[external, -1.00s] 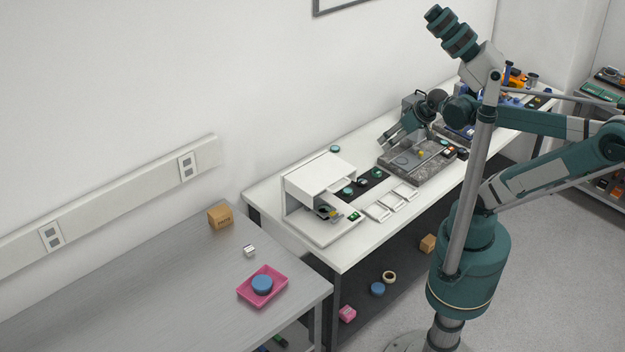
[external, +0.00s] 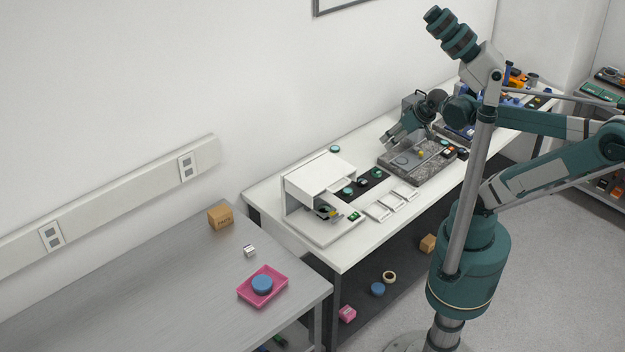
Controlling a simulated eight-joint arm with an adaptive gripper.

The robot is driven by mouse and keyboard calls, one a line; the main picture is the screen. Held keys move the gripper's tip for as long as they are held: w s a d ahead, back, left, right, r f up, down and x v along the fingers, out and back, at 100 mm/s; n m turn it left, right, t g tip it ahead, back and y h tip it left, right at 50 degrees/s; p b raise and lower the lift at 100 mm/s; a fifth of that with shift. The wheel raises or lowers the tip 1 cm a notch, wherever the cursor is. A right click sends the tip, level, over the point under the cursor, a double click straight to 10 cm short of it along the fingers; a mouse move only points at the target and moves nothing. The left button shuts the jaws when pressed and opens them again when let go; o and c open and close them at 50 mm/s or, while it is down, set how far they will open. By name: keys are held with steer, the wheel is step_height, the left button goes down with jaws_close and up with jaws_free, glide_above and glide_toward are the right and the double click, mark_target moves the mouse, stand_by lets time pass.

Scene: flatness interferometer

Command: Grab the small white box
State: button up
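A small white box (external: 249,251) with dark marks on it sits on the grey table at the left, between a brown carton and a pink tray. My gripper (external: 392,140) is far to the right of it, above the grey stone plate on the white bench. The gripper points down and to the left. It is too small in view to tell whether its fingers are open or shut.
The brown carton (external: 220,215) stands behind the box. The pink tray (external: 275,297) in front holds a blue round object (external: 262,284). A white instrument housing (external: 318,178) stands on the white bench (external: 262,197) between gripper and box. The grey table's (external: 130,290) left side is clear.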

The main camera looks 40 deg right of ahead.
stand_by(0.3)
steer(key=w+a+f+n+g+y+b, duration=0.15)
steer(key=w+a+n, duration=0.35)
steer(key=w+a, duration=0.65)
steer(key=w+a+f+n+g, duration=0.2)
steer(key=w+a+n+g, duration=0.15)
steer(key=w+a, duration=0.85)
steer(key=a+f+n, duration=0.2)
steer(key=a+f, duration=0.5)
steer(key=a, duration=0.4)
steer(key=s+a+f+n+g+h, duration=0.1)
steer(key=a+f+n, duration=0.2)
steer(key=a+f, duration=0.5)
steer(key=s+a+f+n+g, duration=0.1)
steer(key=a+f+n, duration=0.2)
steer(key=a+f, duration=0.5)
steer(key=shift+s+a+f+n+h+b, duration=0.1)
steer(key=shift+a+n+h+b, duration=0.1)
steer(key=shift+a, duration=1.75)
steer(key=shift+a+f+n+h+b, duration=0.1)
steer(key=shift+a+b, duration=0.05)
steer(key=shift+a, duration=1.75)
steer(key=shift+s+a+f, duration=0.1)
steer(key=shift+a, duration=0.05)
steer(key=shift+f, duration=0.1)
